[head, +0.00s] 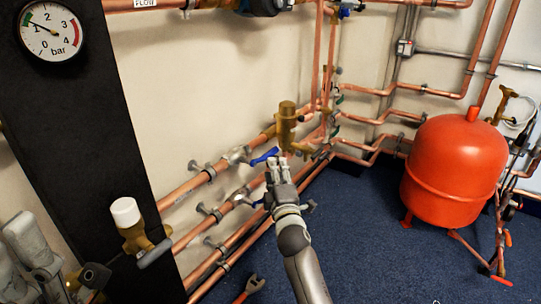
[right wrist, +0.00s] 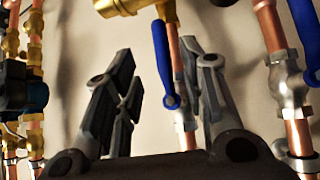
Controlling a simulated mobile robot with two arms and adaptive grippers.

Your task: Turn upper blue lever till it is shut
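The upper blue lever (head: 264,157) is on a valve of the upper copper pipe by the wall, just left of my right gripper (head: 278,166). In the right wrist view this lever (right wrist: 162,60) stands between the two spread fingers of the right gripper (right wrist: 160,100), closer to the right finger. It lies roughly along its pipe. I see no clear contact between finger and lever. A lower blue lever (head: 258,203) is on the pipe below, partly hidden by the gripper; in the right wrist view a second blue lever (right wrist: 305,28) is at the right edge.
A brass valve body (head: 287,125) stands just above the right gripper. Parallel copper pipes (head: 190,187) run along the wall. A red tank (head: 455,165) stands at right on blue carpet (head: 365,240). A black column with a pressure gauge (head: 50,30) is at left.

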